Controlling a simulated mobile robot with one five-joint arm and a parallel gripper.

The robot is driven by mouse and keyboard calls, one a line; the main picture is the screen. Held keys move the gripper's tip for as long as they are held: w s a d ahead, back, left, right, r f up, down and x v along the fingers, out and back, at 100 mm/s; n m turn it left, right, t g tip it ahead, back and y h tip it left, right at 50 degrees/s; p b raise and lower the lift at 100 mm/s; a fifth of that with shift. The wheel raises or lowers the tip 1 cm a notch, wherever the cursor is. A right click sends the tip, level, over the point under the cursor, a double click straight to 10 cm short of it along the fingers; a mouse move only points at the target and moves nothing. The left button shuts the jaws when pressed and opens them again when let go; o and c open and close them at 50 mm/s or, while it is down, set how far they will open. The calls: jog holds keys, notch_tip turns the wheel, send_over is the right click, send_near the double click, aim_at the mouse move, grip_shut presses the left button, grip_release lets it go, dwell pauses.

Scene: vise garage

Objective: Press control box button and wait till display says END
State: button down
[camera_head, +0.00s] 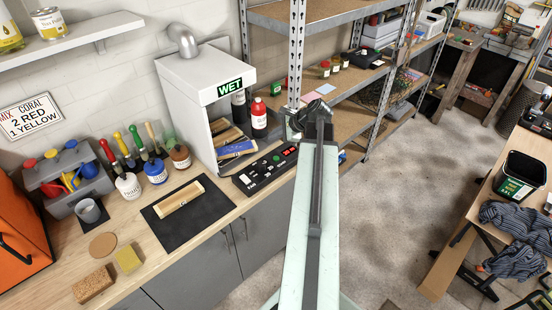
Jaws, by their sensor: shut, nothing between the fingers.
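The control box (262,172) is a long black panel on the workbench in front of a white booth (190,95). Its top has white lettering, a green button (277,158) and red marks at its right end. The display (229,87) on the booth's front reads WET in green letters. My arm reaches forward from the bottom middle. My gripper (297,124) is at its far end, up and to the right of the control box and apart from it in the picture. It is small and dark, shut and empty.
A wooden block (179,197) lies on a black mat (213,211). Paint jars with brushes (155,170) stand left. Metal shelving (330,92) is behind my arm. Open floor (405,205) lies to the right.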

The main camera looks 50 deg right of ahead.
aim_at(278, 159)
jog(key=shift+s+d+r+m, duration=0.2)
jog(key=shift+s+d+m, duration=0.2)
jog(key=shift+d, duration=0.3)
notch_tip(278, 159, down, 9)
jog(key=b, duration=0.9)
jog(key=shift+r, duration=0.1)
dwell(1.1)
jog(key=shift+f+b, duration=0.35)
jog(key=shift+f, duration=0.1)
